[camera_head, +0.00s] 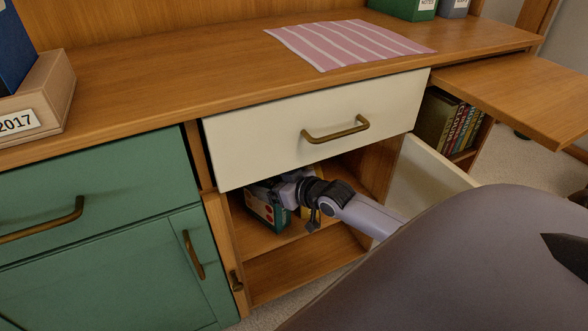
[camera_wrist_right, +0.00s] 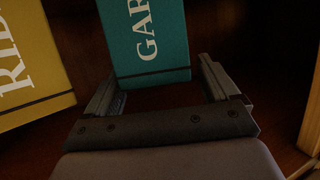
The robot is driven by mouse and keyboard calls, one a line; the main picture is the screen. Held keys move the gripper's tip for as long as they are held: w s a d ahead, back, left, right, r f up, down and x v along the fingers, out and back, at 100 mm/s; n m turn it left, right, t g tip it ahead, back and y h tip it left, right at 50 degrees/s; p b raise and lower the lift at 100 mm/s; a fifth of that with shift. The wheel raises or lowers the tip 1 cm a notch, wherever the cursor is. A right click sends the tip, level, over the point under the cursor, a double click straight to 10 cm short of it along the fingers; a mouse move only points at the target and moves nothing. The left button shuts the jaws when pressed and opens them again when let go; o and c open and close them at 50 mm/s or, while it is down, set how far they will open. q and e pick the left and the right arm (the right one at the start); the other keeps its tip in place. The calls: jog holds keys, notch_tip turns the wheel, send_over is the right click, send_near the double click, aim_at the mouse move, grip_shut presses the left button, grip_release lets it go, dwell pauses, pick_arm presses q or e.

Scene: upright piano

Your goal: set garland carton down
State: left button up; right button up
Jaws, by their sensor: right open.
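The teal garland carton (camera_wrist_right: 150,45), lettered "GAR", is inside the open cabinet compartment. In the head view its teal end (camera_head: 258,208) shows on the compartment floor at the left, partly behind my right gripper (camera_head: 285,190). In the right wrist view my right gripper (camera_wrist_right: 158,85) is open. Its two fingers are apart, one on each side of the carton's near end. I cannot tell whether either finger touches it. My left gripper is in neither view.
A yellow carton (camera_wrist_right: 30,65) lettered "RIB" stands left of the garland carton in the wrist view. A cream drawer (camera_head: 310,125) hangs just above my right arm. A cream door (camera_head: 430,175) is open at the right. A wooden side wall (camera_head: 223,240) bounds the compartment's left.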

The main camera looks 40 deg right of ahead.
pick_arm(q)
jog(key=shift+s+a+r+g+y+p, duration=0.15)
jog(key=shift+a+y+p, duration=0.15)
jog(key=shift+p, duration=0.7)
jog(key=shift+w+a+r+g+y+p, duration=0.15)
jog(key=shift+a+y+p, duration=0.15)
jog(key=shift+p, duration=0.65)
pick_arm(e)
jog(key=v, duration=1)
jog(key=shift+s, duration=0.15)
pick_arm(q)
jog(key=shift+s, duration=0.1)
pick_arm(e)
jog(key=s+a+r+y, duration=0.1)
jog(key=s+a, duration=0.2)
jog(key=a, duration=0.5)
jog(key=s+a+g+y, duration=0.1)
jog(key=s+a, duration=0.2)
jog(key=a, duration=0.5)
jog(key=s+a+r+n+g+y, duration=0.1)
jog(key=s+a, duration=0.3)
jog(key=a, duration=0.4)
jog(key=shift+a+r+y, duration=0.3)
jog(key=shift+r+y, duration=0.05)
jog(key=shift+y, duration=0.15)
